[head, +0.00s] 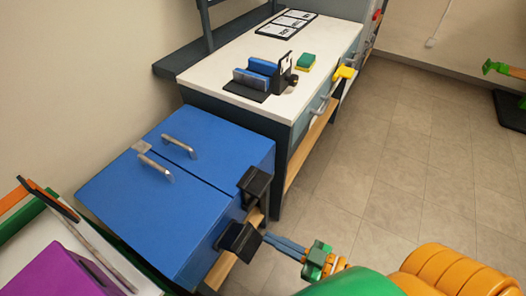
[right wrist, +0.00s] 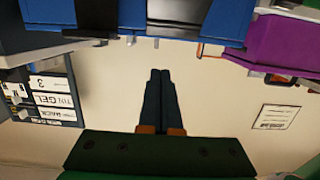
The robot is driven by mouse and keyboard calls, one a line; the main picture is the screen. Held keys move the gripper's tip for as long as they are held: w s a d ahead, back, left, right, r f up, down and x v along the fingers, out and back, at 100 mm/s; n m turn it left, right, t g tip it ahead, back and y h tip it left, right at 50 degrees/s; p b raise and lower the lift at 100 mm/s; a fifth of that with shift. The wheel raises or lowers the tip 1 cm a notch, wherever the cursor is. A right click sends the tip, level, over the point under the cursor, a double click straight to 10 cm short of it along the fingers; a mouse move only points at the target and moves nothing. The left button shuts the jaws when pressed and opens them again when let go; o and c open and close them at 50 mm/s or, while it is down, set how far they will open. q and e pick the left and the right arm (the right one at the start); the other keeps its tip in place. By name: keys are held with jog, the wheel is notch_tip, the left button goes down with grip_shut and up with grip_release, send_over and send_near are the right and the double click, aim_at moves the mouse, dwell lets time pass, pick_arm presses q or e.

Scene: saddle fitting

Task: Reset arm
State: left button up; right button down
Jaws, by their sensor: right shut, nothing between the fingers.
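My right gripper (head: 270,239) is at the lower middle of the head view, its slim dark blue-grey fingers together and empty. They point left toward a black bracket (head: 241,241) on the front of the blue two-lidded box (head: 150,205). I cannot tell whether the tips touch the bracket. In the right wrist view the fingers (right wrist: 160,75) lie side by side, with nothing held, against a pale wall. My left gripper is not in view.
A white worktop (head: 200,72) behind the box holds a black and blue fixture (head: 262,78) and a green-yellow sponge (head: 306,61). A purple box (head: 60,268) is at the lower left. The tiled floor (head: 410,150) at right is largely clear.

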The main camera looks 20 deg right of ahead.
jog(key=s+d+f+m+g+h+p, duration=0.15)
jog(key=d+f+h, duration=0.25)
jog(key=f, duration=0.4)
jog(key=s+d+f+m+g+h+p, duration=0.1)
jog(key=d+f+m+g+h, duration=0.2)
jog(key=f, duration=0.5)
jog(key=s+f+g+h+p, duration=0.2)
jog(key=s+f+g, duration=0.6)
jog(key=s, duration=0.7)
notch_tip(320, 180, down, 2)
jog(key=shift+s+a+h, duration=0.25)
jog(key=shift+a+h, duration=0.15)
jog(key=shift+a, duration=0.05)
